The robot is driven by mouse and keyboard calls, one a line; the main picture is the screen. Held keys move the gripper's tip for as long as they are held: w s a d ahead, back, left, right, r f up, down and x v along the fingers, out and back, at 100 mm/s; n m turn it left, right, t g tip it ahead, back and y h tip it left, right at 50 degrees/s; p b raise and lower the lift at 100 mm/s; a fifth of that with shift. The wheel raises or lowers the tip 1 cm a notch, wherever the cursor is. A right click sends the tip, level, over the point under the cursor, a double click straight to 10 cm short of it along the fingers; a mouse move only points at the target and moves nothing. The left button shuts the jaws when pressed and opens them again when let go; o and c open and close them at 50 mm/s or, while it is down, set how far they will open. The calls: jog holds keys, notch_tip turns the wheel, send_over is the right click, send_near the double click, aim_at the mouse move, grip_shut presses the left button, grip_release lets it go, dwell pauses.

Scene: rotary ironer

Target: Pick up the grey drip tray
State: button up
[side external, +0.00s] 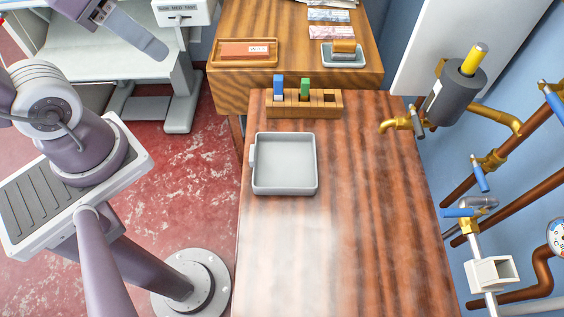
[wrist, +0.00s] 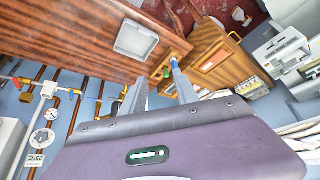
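The grey drip tray (side external: 285,165) is a shallow, empty square tray with a raised rim and a small tab on its left side. It lies flat on the wooden table, near its left edge. It also shows in the wrist view (wrist: 135,39), near the top. My gripper (wrist: 158,76) has its two grey fingers spread apart with nothing between them. It is well away from the tray. In the side external view only part of my gripper shows, at the top left.
A slotted wooden holder (side external: 304,104) with a blue and a green piece stands just behind the tray. A side table beyond bears a wooden tray (side external: 214,63) and a dish (side external: 345,61). Brass and copper pipes (side external: 497,158) line the right wall. The table's front is clear.

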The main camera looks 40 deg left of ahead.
jog(key=shift+c, duration=0.8)
